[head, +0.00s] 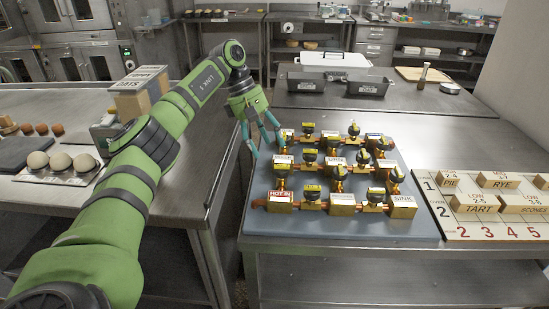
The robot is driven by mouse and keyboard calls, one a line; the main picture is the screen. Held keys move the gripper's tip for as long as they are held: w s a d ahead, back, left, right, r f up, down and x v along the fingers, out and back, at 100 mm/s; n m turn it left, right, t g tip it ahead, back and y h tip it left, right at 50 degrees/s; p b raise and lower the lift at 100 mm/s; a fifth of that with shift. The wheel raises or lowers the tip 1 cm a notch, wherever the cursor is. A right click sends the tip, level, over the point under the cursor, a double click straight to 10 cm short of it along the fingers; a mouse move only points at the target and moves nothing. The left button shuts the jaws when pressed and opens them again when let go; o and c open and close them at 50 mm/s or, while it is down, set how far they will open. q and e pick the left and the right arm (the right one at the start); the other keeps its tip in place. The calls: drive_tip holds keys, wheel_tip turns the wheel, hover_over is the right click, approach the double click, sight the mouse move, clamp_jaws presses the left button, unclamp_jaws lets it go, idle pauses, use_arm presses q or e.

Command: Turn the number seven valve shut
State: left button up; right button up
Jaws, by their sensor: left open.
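A blue-grey board (340,229) on the steel table carries a grid of brass pipe fittings and several valves with dark round knobs. One valve (312,193) stands in the front row, between the "HOT IN" block (280,200) and a plain labelled brass block. The valve tags are too small to read, so I cannot tell which is number seven. My left gripper (267,150) is open and empty, pointing down at the board's back left corner, beside the left valves. I cannot tell whether a fingertip touches anything. My right gripper is not in view.
A board with lettered blocks (482,232) lies right of the valve board. Dark pans (368,86) and a white tray (333,60) stand behind it. Dough balls on a tray (58,166) and a cardboard-coloured box (140,92) are on the left table. A gap separates the two tables.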

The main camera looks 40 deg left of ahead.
use_arm(q)
drive_tip(key=shift+v, duration=2.25)
drive_tip(key=shift+a+f, duration=0.1)
drive_tip(key=shift+f, duration=0.05)
